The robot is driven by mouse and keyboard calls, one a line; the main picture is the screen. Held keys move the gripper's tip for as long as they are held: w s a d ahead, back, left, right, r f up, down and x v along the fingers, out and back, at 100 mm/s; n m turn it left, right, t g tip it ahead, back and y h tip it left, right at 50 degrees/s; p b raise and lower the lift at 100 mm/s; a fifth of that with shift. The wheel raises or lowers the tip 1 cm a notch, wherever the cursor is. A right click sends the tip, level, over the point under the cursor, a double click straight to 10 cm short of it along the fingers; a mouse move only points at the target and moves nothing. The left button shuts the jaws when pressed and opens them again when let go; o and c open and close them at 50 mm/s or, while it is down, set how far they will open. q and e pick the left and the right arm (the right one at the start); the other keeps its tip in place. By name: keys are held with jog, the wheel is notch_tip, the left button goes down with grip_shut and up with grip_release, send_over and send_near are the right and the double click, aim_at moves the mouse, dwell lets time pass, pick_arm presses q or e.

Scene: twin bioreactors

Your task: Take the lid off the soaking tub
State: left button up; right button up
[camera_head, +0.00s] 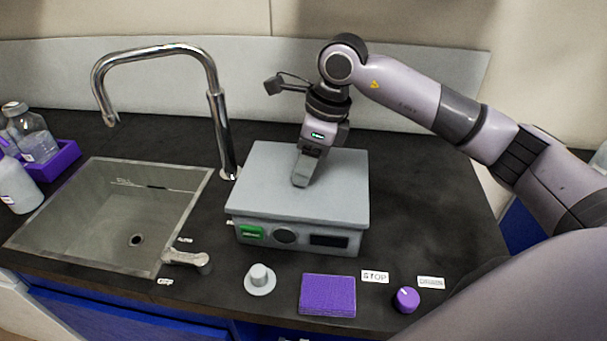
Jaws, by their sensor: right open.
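The soaking tub appears to be the grey box (328,229) on the dark counter right of the sink, with a green label, a round dial and a dark display on its front. Its flat grey lid (270,185) lies on top and covers the inside. My right gripper (300,183) is open and points down over the middle of the lid. It hides that part of the lid, and any handle there cannot be made out. I cannot tell whether the fingertips touch the lid. My left gripper is not in view.
A sink (125,205) with a tall chrome faucet (222,130) lies left of the tub. A grey stopper-like piece (260,280), a purple pad (327,296) and a purple knob (406,299) are in front. Bottles and a purple tray (62,160) stand far left. Counter right of the tub is clear.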

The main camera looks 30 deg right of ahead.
jog(key=shift+c, duration=0.3)
grip_shut()
jog(key=shift+r, duration=0.15)
